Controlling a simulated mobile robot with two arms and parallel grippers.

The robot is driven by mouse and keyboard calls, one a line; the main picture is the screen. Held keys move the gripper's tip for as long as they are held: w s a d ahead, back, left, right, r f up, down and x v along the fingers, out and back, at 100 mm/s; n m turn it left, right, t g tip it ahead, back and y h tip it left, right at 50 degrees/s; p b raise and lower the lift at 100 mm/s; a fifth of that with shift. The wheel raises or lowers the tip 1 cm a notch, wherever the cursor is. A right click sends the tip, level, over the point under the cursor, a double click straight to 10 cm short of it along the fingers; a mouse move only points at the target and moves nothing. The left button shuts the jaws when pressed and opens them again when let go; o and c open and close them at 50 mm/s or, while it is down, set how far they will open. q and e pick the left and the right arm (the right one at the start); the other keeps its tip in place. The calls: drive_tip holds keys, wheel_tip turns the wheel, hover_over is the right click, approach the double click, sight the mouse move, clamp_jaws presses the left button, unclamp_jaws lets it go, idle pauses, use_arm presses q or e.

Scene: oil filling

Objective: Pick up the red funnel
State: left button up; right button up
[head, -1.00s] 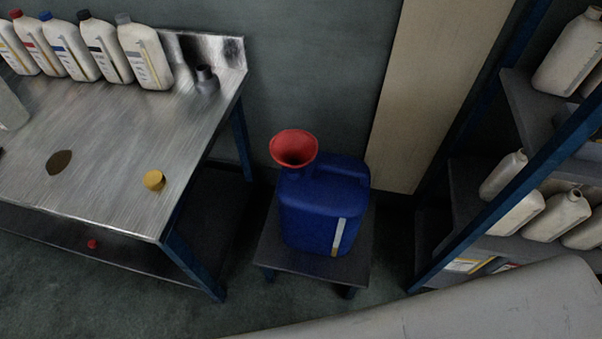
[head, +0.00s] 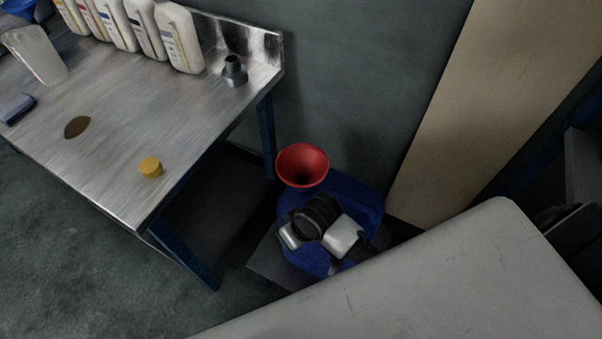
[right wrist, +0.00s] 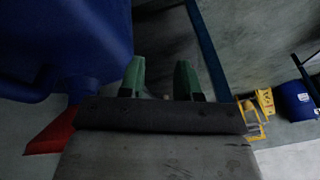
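The red funnel (head: 302,166) sits upright, mouth up, in the blue canister (head: 362,198) on a low dark stool (head: 268,262). My right wrist is in front of the canister in the head view, just below the funnel, and hides much of the canister; its fingertips cannot be made out there. In the right wrist view my right gripper (right wrist: 160,72) has two green fingers apart with nothing between them. The canister (right wrist: 65,45) fills the upper left there, and part of the red funnel (right wrist: 52,133) shows at the lower left. My left gripper is not in view.
A metal workbench (head: 125,120) stands left of the canister, with white bottles (head: 180,40), a dark grey nozzle (head: 235,70) and a yellow cap (head: 151,167). A wall is behind, with a beige panel (head: 470,110) at the right. A yellow object (right wrist: 250,118) lies on the floor.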

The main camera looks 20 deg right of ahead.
drive_tip(key=w+a+r+n+g, duration=0.1)
drive_tip(key=w+a+r, duration=0.2)
drive_tip(key=w+r, duration=0.55)
drive_tip(key=w+d+r+g+h, duration=0.2)
drive_tip(key=w+d+r+h, duration=0.1)
drive_tip(key=w+d+r, duration=0.4)
drive_tip(key=shift+m, duration=0.5)
drive_tip(key=f, duration=0.3)
drive_tip(key=s+a+f, duration=0.1)
drive_tip(key=f, duration=0.5)
drive_tip(key=shift+s+a+f, duration=0.15)
drive_tip(key=shift+s+f, duration=0.15)
drive_tip(key=shift+f, duration=0.05)
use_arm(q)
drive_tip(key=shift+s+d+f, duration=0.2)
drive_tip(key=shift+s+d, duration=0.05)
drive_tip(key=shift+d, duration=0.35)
use_arm(e)
clamp_jaws()
